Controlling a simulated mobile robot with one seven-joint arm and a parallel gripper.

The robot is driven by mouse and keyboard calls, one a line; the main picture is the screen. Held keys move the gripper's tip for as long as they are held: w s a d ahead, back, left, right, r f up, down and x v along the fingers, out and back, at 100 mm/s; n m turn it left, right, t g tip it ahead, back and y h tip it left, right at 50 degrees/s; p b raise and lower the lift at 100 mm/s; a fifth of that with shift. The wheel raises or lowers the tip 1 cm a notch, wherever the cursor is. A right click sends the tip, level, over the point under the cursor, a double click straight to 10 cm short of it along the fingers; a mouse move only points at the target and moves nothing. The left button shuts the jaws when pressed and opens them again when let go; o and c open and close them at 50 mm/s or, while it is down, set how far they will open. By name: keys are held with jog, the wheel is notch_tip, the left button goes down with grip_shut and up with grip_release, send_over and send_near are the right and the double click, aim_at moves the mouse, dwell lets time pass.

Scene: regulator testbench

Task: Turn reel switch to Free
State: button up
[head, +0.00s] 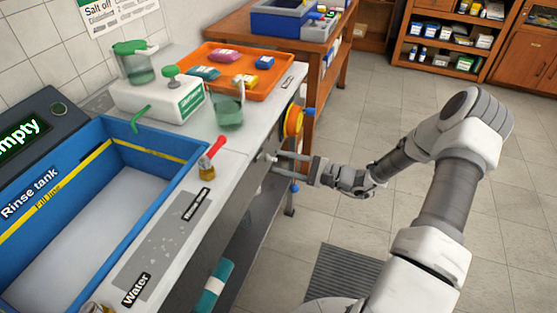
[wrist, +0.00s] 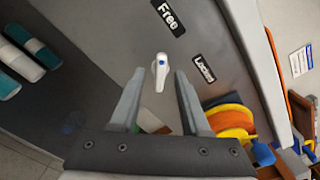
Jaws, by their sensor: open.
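The reel switch (wrist: 160,75) is a small white lever with a blue dot on the bench's grey front panel. In the wrist view its long end points down the picture. The "Free" label (wrist: 168,17) is above it, and the "Locked" label (wrist: 203,68) is to its right. My gripper (wrist: 160,73) is open, with one finger on each side of the lever in the picture. Gaps show on both sides, and I cannot tell how far the fingertips are from the panel. In the head view my gripper (head: 277,165) is at the bench front, with the switch (head: 268,158) small at its tips.
A yellow and orange reel (head: 293,121) sticks out of the bench front near my gripper; it also shows in the wrist view (wrist: 232,118). The blue rinse tank (head: 150,150) and an orange tray (head: 226,83) are on the bench top. The floor right of the bench is open.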

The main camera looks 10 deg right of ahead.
jog(key=p+v, duration=0.2)
jog(key=v, duration=1.4)
jog(key=shift+a+r, duration=0.1)
